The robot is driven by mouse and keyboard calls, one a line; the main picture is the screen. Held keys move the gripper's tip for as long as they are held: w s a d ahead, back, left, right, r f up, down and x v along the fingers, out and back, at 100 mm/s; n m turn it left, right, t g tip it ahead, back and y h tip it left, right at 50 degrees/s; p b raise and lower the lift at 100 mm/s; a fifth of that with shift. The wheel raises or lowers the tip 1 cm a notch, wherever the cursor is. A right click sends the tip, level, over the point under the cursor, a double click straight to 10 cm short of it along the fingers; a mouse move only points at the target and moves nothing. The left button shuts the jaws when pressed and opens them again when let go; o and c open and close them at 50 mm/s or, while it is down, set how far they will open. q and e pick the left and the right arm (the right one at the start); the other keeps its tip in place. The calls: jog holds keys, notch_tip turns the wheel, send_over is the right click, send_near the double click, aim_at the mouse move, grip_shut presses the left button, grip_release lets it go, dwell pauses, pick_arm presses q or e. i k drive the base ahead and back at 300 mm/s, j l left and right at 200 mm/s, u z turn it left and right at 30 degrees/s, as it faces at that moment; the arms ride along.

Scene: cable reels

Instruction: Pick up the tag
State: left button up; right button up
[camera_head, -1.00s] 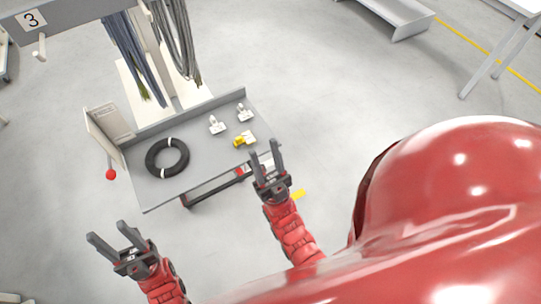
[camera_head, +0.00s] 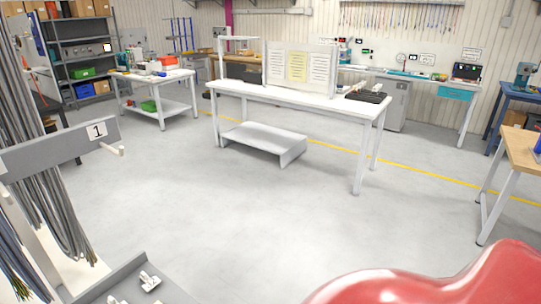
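No thing that I can clearly tell as the tag shows in the head view. A corner of the grey tray (camera_head: 98,288) shows at the bottom left. A small white piece (camera_head: 149,281) lies on it, and another is cut off by the bottom edge. The rest of the tray is out of view. Neither of my grippers is in view.
A grey rack arm with a "1" plate (camera_head: 97,130) and hanging grey cables (camera_head: 62,215) stands at the left. A white table (camera_head: 235,92) with a notice board (camera_head: 301,65) is ahead. Open grey floor (camera_head: 270,210) lies between. Workbenches line the back wall.

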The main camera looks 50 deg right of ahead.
aim_at(150, 283)
jog(key=k+l+z, duration=0.1)
jog(key=k+z, duration=0.4)
jog(key=z, duration=3.95)
jog(key=u, duration=1)
jog(key=l+u, duration=0.1)
jog(key=u, duration=1.9)
jog(key=k+u, duration=0.1)
jog(key=u, duration=0.9)
